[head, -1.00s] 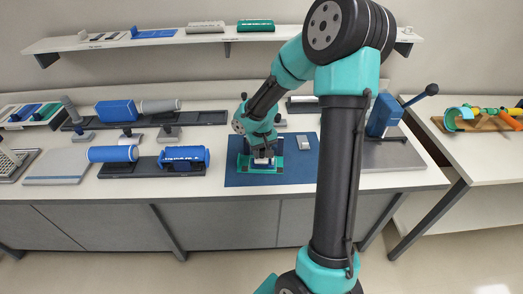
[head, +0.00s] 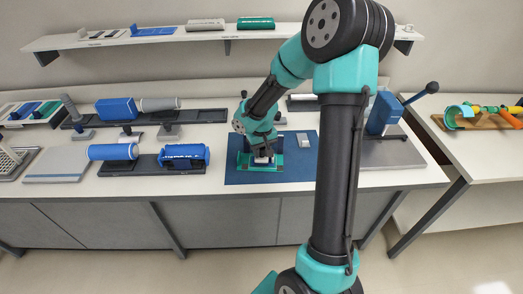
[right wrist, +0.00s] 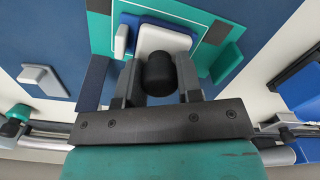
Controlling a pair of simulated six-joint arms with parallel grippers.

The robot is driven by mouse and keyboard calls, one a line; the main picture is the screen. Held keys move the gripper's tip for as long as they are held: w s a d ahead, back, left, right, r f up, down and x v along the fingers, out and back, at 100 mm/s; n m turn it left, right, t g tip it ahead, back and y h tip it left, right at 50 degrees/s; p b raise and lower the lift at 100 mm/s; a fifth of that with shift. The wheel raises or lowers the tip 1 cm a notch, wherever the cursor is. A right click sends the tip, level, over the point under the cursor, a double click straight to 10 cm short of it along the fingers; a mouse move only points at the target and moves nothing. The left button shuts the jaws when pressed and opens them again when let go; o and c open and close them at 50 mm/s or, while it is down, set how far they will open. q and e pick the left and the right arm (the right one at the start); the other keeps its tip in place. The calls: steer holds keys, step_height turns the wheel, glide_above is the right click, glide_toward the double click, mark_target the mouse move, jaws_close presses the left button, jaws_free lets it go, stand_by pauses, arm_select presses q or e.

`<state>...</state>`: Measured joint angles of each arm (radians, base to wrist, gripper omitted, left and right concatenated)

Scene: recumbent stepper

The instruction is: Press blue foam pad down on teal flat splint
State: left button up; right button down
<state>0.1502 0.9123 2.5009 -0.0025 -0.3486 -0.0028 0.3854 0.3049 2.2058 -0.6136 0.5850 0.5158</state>
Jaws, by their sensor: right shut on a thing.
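The teal flat splint (head: 278,163) lies on a dark blue mat, and its flat teal surface also shows in the right wrist view (right wrist: 100,28). My right gripper (head: 262,156) is over it, pointing down. In the right wrist view its fingers (right wrist: 160,85) are shut around the black knob (right wrist: 160,72) of a white block (right wrist: 163,40). The blue foam pad (right wrist: 131,21) shows as a blue edge around the white block, over the teal splint. Most of the pad is hidden by the block, so contact beneath cannot be seen. My left gripper is not in view.
The blue mat (head: 236,176) has a small grey block (head: 303,140) to the right of the splint. A grey press with a blue body (head: 383,113) stands further right. Blue rollers (head: 184,155) on dark stands fill the left of the bench.

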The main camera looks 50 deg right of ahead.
steer(key=shift+r, duration=2.95)
steer(key=shift+f, duration=0.1)
steer(key=shift+w+a+f, duration=0.15)
steer(key=shift+w+f, duration=0.05)
steer(key=shift+f, duration=0.55)
steer(key=shift+w+a+f, duration=0.1)
steer(key=shift+w+f, duration=0.05)
steer(key=shift+f, duration=0.6)
steer(key=shift+w+a+f, duration=0.15)
steer(key=shift+w+f, duration=0.05)
steer(key=shift+f, duration=0.55)
steer(key=shift+f, duration=0.7)
steer(key=shift+r, duration=3.05)
steer(key=shift+w+a, duration=0.1)
